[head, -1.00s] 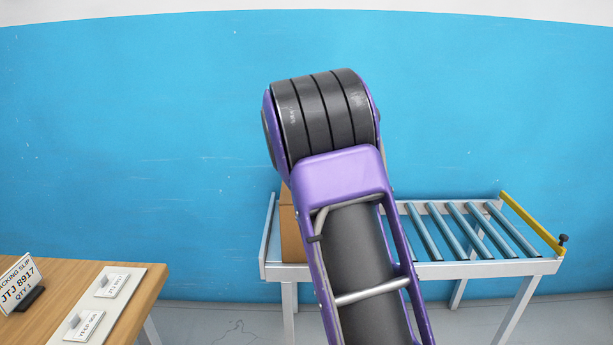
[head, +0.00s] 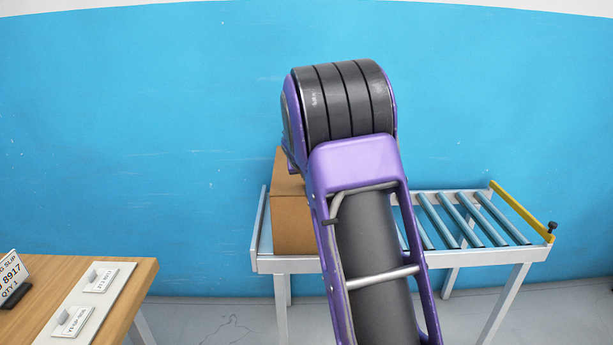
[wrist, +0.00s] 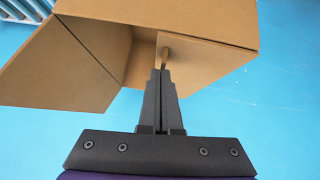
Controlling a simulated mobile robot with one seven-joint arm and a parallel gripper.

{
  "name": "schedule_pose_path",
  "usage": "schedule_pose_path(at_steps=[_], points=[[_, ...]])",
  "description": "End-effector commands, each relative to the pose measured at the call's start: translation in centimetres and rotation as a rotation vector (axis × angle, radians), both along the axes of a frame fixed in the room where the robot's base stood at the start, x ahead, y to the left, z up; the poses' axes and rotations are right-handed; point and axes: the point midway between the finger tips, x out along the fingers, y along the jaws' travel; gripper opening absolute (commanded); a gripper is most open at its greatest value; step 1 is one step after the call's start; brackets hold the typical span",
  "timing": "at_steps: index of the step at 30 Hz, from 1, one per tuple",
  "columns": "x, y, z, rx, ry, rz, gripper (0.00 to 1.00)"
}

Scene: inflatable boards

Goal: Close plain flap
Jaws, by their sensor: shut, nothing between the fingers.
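A brown cardboard box (head: 292,224) stands at the left end of the roller conveyor in the head view, partly hidden behind my arm. A cardboard part rises above its front edge, mostly covered by my arm. In the wrist view the box (wrist: 170,14) fills the upper part, its opening facing me. One flap (wrist: 58,66) stands spread out to the left. Another plain cardboard panel (wrist: 200,66) lies at the right of the opening. My gripper (wrist: 162,70) is shut and empty, its tips at that panel's left edge; I cannot tell whether they touch. The head view hides my gripper.
The conveyor (head: 470,222) is empty right of my arm, with a yellow stop bar (head: 520,212) at its far right end. A wooden table (head: 120,275) with a label board (head: 90,300) and a packing-slip sign (head: 10,280) stands at the lower left.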

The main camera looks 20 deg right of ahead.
Motion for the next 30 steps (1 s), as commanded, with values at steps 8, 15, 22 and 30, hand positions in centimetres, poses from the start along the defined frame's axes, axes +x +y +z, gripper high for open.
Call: schedule_pose_path(at_steps=[8,15,22,30], points=[[0.0,0.0,0.3,0.000,0.001,-0.001,0.00],[0.0,0.0,1.4,0.001,0.000,-0.001,0.00],[0.0,0.0,2.4,0.001,0.000,-0.001,0.00],[-1.1,0.5,6.8,0.001,-0.002,0.001,0.00]])
